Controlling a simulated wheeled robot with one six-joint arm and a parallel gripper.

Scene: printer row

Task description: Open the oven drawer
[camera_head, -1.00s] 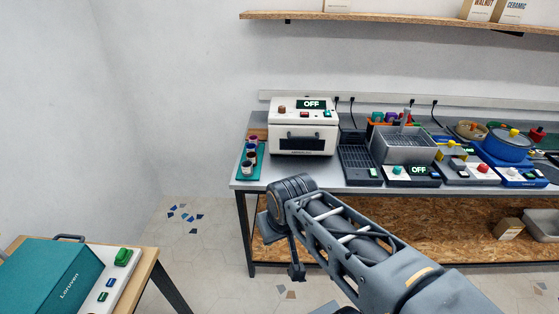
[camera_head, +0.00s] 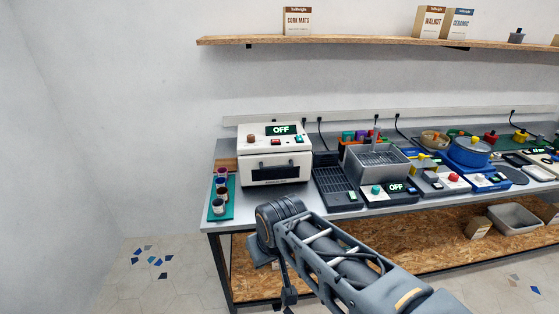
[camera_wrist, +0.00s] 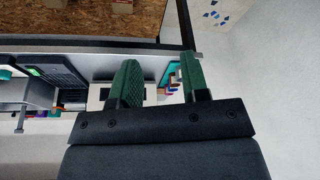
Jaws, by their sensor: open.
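The oven is a white box (camera_head: 274,154) at the left of the bench in the head view. It has a green OFF display, colored buttons and a dark handle on its front drawer (camera_head: 276,173), which looks shut. My gripper shows in the wrist view (camera_wrist: 160,85) with two green fingers apart and nothing between them. The wrist view looks upside down, and the oven's pale front (camera_wrist: 125,95) shows partly behind the fingers. In the head view my arm reaches up in front of the bench, below the oven and apart from it; its fingers hang low there.
The grey bench (camera_head: 290,203) holds a teal tray of small jars (camera_head: 221,195) left of the oven. A dark grille unit (camera_head: 336,182), a metal basin (camera_head: 377,164) and a blue pot (camera_head: 469,151) stand to the right. A wooden shelf (camera_head: 350,41) runs above.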

